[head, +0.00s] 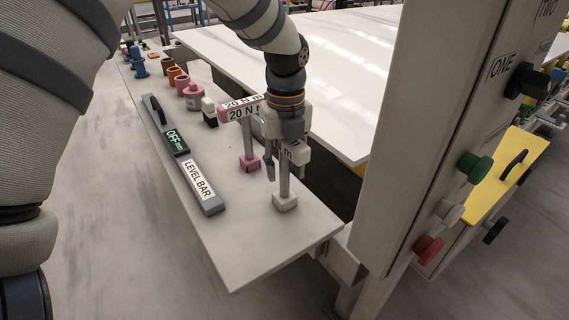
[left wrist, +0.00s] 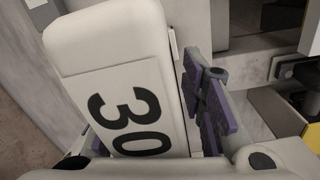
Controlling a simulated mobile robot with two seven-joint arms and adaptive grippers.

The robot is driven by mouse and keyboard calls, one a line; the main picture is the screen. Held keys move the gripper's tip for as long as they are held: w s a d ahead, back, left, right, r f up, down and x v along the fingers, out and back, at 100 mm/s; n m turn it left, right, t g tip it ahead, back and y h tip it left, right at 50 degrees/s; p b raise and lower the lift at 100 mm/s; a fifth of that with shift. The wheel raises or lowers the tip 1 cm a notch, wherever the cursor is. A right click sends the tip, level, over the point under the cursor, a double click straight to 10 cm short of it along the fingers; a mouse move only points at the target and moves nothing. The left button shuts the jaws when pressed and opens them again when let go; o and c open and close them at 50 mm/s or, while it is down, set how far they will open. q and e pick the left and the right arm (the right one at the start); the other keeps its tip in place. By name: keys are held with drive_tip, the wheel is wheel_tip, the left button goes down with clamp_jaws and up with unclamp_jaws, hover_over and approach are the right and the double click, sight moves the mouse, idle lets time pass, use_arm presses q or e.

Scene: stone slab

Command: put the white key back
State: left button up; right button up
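The white key (head: 284,184) is a T-shaped tool with a grey stem and a white square foot, upright near the front end of the stone slab (head: 240,262). Its foot appears to rest on the slab. My left gripper (head: 285,160) points down at its labelled white handle, with fingers beside it. In the left wrist view the handle (left wrist: 115,90), marked "30", fills the left and middle. My right gripper is not in view.
A pink key (head: 249,160) marked "20 N m" stands just behind and left. A level bar (head: 203,187) with a green "OFF" display lies along the slab's left side. Several coloured parts stand farther back. A grey post (head: 405,130) with coloured knobs rises at right.

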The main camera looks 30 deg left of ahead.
use_arm(q)
wheel_tip(320, 180, up, 12)
drive_tip(key=shift+w+r, duration=0.1)
drive_tip(key=shift+r, duration=0.1)
drive_tip(key=shift+d+f, duration=0.1)
idle(0.4)
